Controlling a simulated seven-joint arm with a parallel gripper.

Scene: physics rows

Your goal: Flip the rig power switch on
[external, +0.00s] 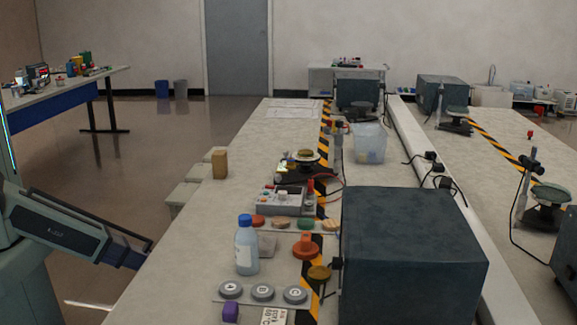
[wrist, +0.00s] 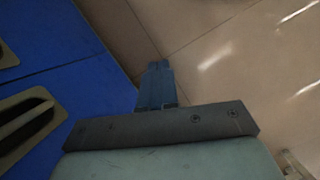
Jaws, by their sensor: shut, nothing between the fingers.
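A grey control box (external: 279,203) sits on the long bench, with small controls on its top and a red part (external: 310,186) at its right end. I cannot tell which control is the rig power switch or how it is set. My gripper (wrist: 158,68) is shut and empty in the wrist view, over the tiled floor beside a blue surface. In the external view my arm reaches in from the left, and its dark end (external: 127,256) is beside the bench's left edge, well apart from the box.
A blue-capped bottle (external: 246,250), a row of round grey buttons (external: 262,292) and a large dark box (external: 412,255) stand on the near bench. A brown block (external: 219,163) stands near its left edge. A clear bin (external: 369,145) is farther back. Floor lies open to the left.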

